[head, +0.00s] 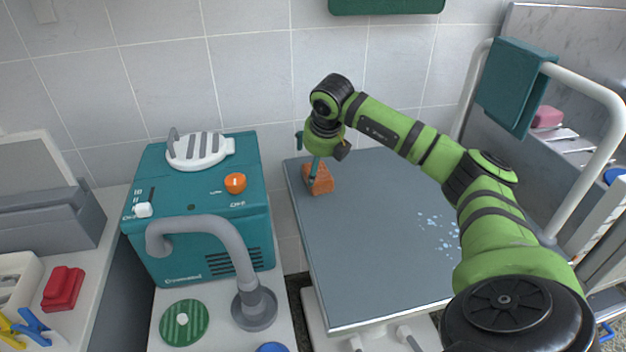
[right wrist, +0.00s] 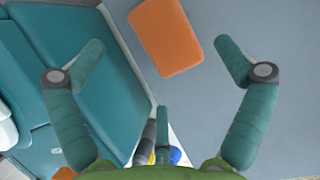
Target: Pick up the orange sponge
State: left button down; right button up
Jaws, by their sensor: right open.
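The orange sponge (head: 319,180) lies flat on the far left corner of the grey table top (head: 385,245). It also shows in the right wrist view (right wrist: 166,37), at the top middle, whole and tilted. My right gripper (head: 311,170) is over the sponge in the head view and hides part of it. The sponge lies between and beyond the fingertips, nearer the right one, and nothing is held. My left gripper is in neither view.
A teal machine (head: 205,205) with an orange knob stands close to the table's left edge. A grey curved pipe (head: 215,232) rises in front of it. A teal towel (head: 515,85) hangs on a white rail at the right. The table's middle is clear except for water drops.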

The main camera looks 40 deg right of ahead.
aim_at(317, 178)
jog(key=shift+x, duration=1.2)
jog(key=x, duration=0.2)
jog(key=shift+w+f, duration=0.15)
jog(key=shift+f, duration=0.1)
jog(key=shift+w+f, duration=0.15)
jog(key=shift+f, duration=0.3)
jog(key=c, duration=0.6)
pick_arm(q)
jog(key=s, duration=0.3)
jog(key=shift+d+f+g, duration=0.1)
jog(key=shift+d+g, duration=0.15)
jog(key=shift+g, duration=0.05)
pick_arm(e)
jog(key=shift+c, duration=0.9)
